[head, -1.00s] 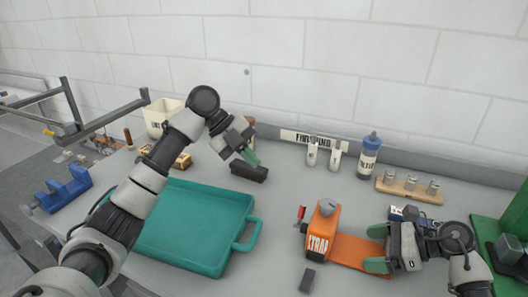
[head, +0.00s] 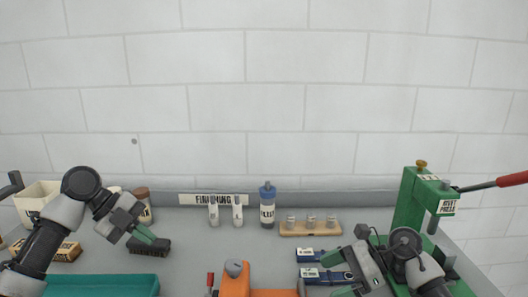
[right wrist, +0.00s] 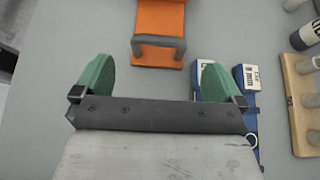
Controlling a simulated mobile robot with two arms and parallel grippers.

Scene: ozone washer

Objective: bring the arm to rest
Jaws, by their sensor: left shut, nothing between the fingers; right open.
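My left gripper (head: 147,236) is shut and empty, with its green fingers close above the dark brush (head: 150,248); I cannot tell whether they touch it. My right gripper (head: 323,267) is open beside two blue boxes with white labels (head: 318,254). In the right wrist view the right gripper's green fingers (right wrist: 157,82) stand wide apart with nothing between them. There, the right finger partly covers the blue boxes (right wrist: 246,85). The orange tool (right wrist: 158,20) lies ahead of the fingers, and it also shows at the bottom of the head view (head: 236,283).
A wooden rack (head: 311,230) with metal pieces, a blue-capped bottle (head: 267,208) and two white bottles stand near the wall. A teal tray (head: 100,286) lies at lower left.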

